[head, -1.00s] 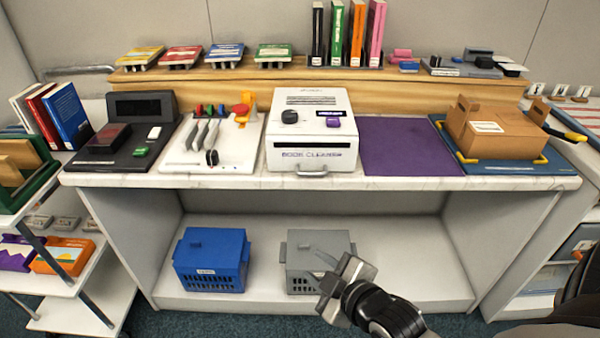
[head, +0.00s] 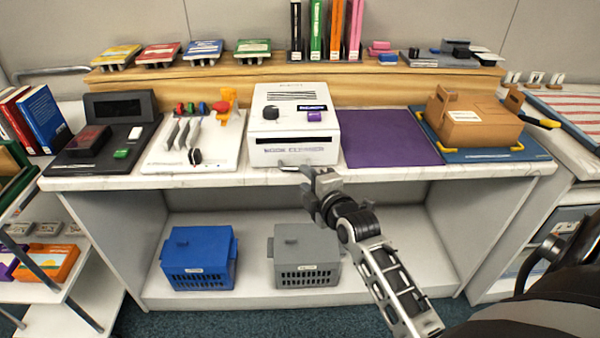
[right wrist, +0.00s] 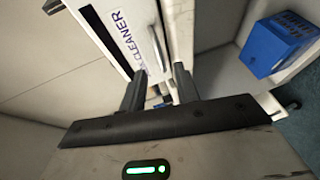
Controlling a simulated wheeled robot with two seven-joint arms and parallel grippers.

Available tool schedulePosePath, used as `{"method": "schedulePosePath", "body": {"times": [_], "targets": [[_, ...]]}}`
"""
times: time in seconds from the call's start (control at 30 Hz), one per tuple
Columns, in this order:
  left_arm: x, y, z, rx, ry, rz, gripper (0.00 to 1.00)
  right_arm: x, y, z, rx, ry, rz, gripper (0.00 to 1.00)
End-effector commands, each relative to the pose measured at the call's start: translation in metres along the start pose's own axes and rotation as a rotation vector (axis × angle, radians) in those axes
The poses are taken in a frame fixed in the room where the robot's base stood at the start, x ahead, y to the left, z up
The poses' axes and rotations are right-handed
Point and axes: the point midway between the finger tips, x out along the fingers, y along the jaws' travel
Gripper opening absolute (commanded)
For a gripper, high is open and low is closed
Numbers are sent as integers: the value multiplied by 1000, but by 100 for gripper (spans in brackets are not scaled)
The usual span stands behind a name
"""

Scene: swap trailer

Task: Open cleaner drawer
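The white book cleaner (head: 262,137) stands on the counter with a dark slot, a knob and a purple button. A metal drawer handle (head: 290,166) is at its lower front. My right gripper (head: 312,174) is just in front of and right of this handle in the head view. In the right wrist view, the two fingers of the right gripper (right wrist: 158,86) are apart, with nothing seen held between them. The cleaner front (right wrist: 112,32) and the pale handle (right wrist: 157,46) lie just beyond the fingertips; contact cannot be told. My left gripper is not in view.
A purple mat (head: 392,140) and a brown box (head: 470,120) lie right of the cleaner. A white tool board (head: 165,155) is left. Blue (head: 200,255) and grey (head: 290,240) crates stand on the shelf below. The counter edge (head: 230,180) runs beneath the gripper.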

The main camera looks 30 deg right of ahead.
Motion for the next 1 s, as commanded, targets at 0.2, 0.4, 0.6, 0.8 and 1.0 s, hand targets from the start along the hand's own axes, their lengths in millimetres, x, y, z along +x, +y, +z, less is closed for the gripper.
{"method": "schedulePosePath", "body": {"times": [0.2,0.4,0.6,0.8,1.0], "targets": [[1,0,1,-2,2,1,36,34,0,0,2,0,0,32],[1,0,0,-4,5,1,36,45,0,0,0,-1,0,32],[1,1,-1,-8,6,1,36,45,0,0,0,0,0,32],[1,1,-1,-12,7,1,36,45,0,0,1,0,-1,0],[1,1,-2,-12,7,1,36,46,-1,-3,0,4,-1,0]]}}
